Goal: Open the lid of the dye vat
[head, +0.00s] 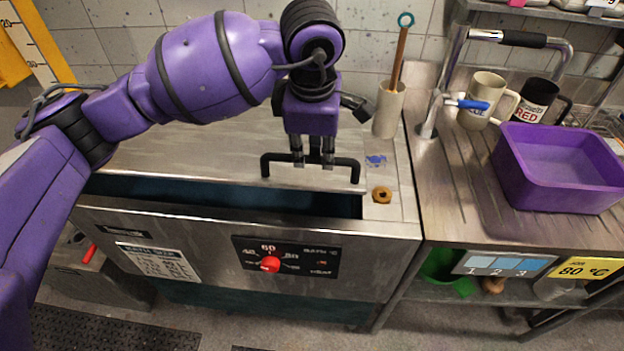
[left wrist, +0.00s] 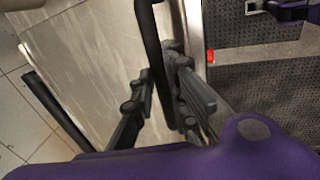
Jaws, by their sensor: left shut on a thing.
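The dye vat (head: 200,228) is a steel cabinet with a red dial (head: 270,264) on its front. Its metal lid (head: 180,150) stands partly open, with a dark blue gap showing along the front below it. The lid also shows in the left wrist view (left wrist: 85,60). My left gripper (head: 313,160) is shut on the black bar handle (head: 345,164) of the lid. In the left wrist view the fingers (left wrist: 160,105) close around the handle (left wrist: 150,35).
A beige holder (head: 388,112) with a wooden stick stands at the vat's back right, near a small brown ring (head: 381,195). To the right, a steel counter holds a purple basin (head: 560,170), a cream mug (head: 482,95) and a black mug (head: 535,100). A tap (head: 440,90) rises between.

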